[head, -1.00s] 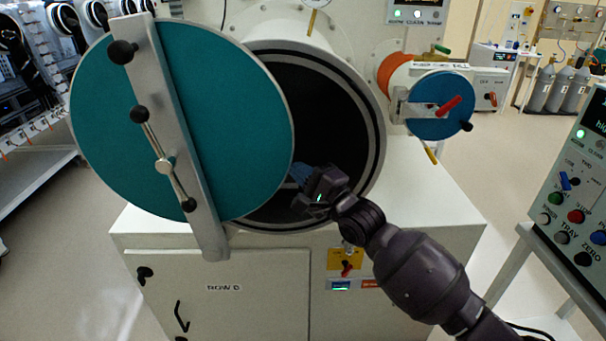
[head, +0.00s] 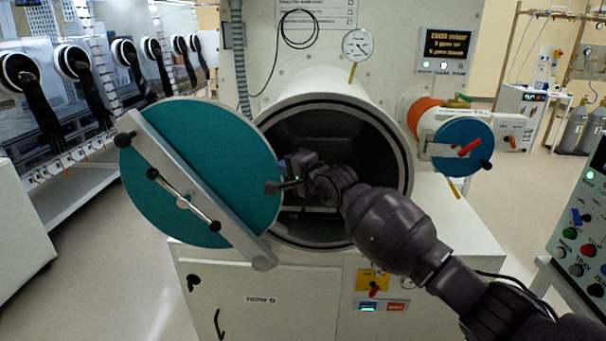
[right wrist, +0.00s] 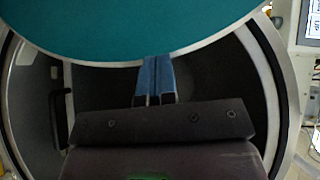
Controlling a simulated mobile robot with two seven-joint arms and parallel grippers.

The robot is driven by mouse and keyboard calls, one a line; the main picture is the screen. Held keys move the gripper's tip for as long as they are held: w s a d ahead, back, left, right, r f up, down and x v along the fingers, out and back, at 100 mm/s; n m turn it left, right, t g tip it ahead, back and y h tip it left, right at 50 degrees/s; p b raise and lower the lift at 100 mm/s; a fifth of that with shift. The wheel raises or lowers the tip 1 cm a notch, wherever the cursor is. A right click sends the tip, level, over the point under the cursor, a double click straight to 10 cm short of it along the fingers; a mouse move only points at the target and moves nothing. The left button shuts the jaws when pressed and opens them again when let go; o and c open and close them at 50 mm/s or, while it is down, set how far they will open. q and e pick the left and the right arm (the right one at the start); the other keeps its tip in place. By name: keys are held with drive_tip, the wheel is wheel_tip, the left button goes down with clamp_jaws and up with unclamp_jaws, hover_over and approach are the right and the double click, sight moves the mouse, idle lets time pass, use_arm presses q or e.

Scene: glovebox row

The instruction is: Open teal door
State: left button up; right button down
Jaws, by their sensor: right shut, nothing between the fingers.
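The round teal door (head: 225,150) stands swung open to the left of the big round chamber opening (head: 335,125). A grey bar (head: 190,195) with black knobs crosses its face. In the right wrist view the door's edge (right wrist: 130,25) fills the top. My right gripper (head: 275,186) is shut and empty, at the door's right edge in front of the opening. Its blue fingers (right wrist: 154,80) reach up to the door's rim in the right wrist view; their tips are hidden there, and I cannot tell whether they touch. My left gripper is not in view.
A smaller blue port (head: 463,145) with a red handle sits right of the opening. A pressure gauge (head: 357,45) is above. A control panel (head: 585,220) stands at the far right. A row of gloveboxes (head: 80,75) lines the left, with open floor between.

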sight(256, 159)
drive_tip(key=a, duration=0.2)
drive_tip(key=a+r+p, duration=0.1)
drive_tip(key=a, duration=0.2)
drive_tip(key=shift+w, duration=0.15)
drive_tip(key=shift+a, duration=0.6)
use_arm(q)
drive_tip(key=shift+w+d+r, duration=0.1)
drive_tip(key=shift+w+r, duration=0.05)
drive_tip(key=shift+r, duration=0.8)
use_arm(e)
drive_tip(key=shift+w+a, duration=0.1)
drive_tip(key=shift+a, duration=0.15)
use_arm(q)
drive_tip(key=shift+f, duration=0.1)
drive_tip(key=shift+p, duration=0.3)
use_arm(e)
drive_tip(key=shift+d+r, duration=0.1)
drive_tip(key=shift+r, duration=0.05)
